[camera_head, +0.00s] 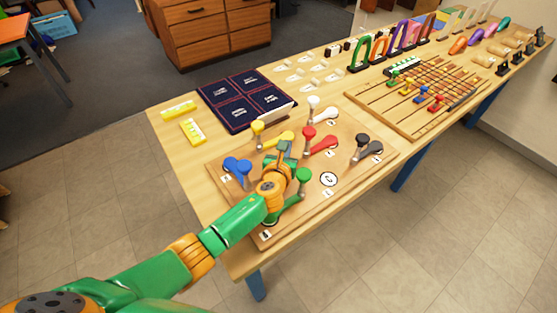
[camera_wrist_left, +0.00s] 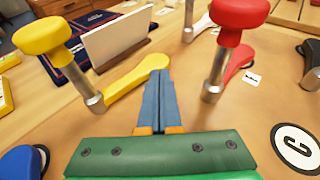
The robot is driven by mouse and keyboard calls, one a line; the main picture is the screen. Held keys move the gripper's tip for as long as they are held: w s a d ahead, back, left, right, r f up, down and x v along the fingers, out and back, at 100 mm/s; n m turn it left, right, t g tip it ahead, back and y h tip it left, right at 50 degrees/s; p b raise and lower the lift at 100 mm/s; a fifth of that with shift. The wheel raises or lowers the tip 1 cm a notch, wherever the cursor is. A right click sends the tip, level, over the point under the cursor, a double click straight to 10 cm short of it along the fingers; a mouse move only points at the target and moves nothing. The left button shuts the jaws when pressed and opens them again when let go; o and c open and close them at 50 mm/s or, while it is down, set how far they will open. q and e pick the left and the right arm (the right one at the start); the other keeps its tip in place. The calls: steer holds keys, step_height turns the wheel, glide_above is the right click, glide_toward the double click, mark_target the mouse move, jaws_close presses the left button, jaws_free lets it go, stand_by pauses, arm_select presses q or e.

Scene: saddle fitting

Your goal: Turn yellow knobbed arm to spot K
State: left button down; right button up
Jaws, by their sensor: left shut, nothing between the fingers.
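The yellow knobbed arm (camera_head: 277,138) lies on the wooden board (camera_head: 348,142), its round yellow knob (camera_head: 257,127) upright on a metal post at its left end. In the left wrist view the yellow arm (camera_wrist_left: 137,85) slopes up from the knob post to its rounded end just beyond my fingertips. My left gripper (camera_head: 284,147) is shut and empty, pointing at the board close to the yellow arm. In the left wrist view its closed fingers (camera_wrist_left: 160,95) sit right of the yellow knob (camera_wrist_left: 42,36); contact cannot be told. Spot K is not legible. My right gripper is not in view.
Red (camera_head: 322,143), white (camera_head: 323,115), black (camera_head: 368,149), blue (camera_head: 238,171) and green (camera_head: 303,176) knobbed arms surround it on the board. A dark blue mat (camera_head: 240,97) and a bead frame (camera_head: 420,95) lie beyond. A round C label (camera_wrist_left: 297,147) is at right.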

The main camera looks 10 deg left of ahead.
arm_select(q)
steer(key=shift+w+a, duration=0.1)
steer(key=shift+w, duration=0.35)
stand_by(0.5)
